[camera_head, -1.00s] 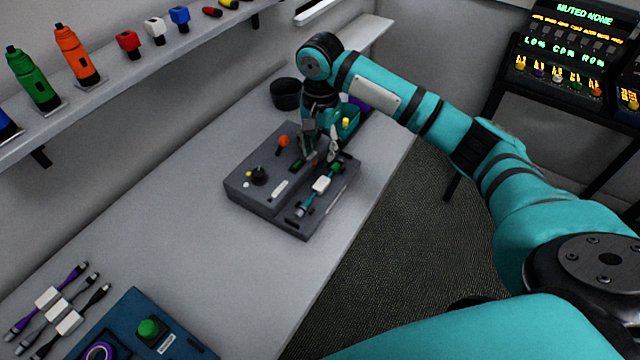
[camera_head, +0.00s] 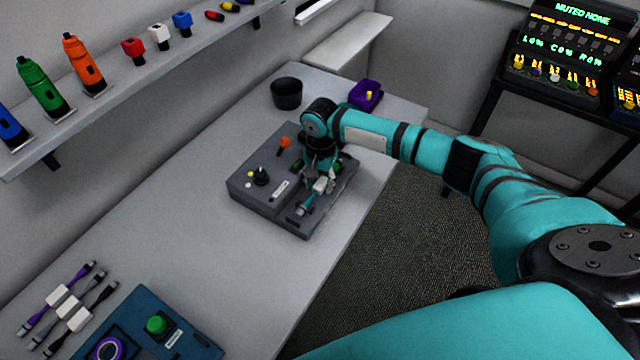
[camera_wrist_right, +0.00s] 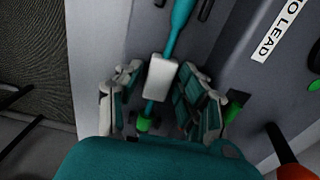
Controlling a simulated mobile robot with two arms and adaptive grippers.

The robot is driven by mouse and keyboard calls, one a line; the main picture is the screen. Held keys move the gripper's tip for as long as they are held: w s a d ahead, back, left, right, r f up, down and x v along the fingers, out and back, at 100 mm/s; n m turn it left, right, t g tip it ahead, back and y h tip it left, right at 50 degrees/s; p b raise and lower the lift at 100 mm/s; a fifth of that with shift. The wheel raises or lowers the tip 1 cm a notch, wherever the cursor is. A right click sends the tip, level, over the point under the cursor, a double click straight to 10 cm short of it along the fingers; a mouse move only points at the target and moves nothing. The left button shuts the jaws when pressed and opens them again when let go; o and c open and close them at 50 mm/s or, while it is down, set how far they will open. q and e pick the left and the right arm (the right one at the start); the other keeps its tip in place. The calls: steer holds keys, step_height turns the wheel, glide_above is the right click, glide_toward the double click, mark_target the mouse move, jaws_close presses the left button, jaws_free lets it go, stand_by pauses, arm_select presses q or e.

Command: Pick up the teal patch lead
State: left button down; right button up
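The teal patch lead (camera_head: 307,203) lies on the right-hand part of the dark grey panel (camera_head: 262,200). It has a white block in its middle and also shows in the right wrist view (camera_wrist_right: 178,30). My right gripper (camera_head: 320,178) is low over the lead. In the right wrist view its two fingers (camera_wrist_right: 157,97) stand open on either side of the lead near the white block, with gaps to the block visible. The far end of the lead is partly hidden by the gripper in the head view. My left gripper is not in view.
An orange knob (camera_head: 284,142) and a black knob (camera_head: 261,176) stand up from the panel. A black cup (camera_head: 287,95) and a purple bin (camera_head: 366,97) are behind it. Other leads (camera_head: 64,305) and a blue panel (camera_head: 190,335) lie at the near left. The mid-left table is clear.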

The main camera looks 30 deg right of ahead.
steer(key=shift+c, duration=0.2)
jaws_close()
steer(key=shift+r, duration=0.2)
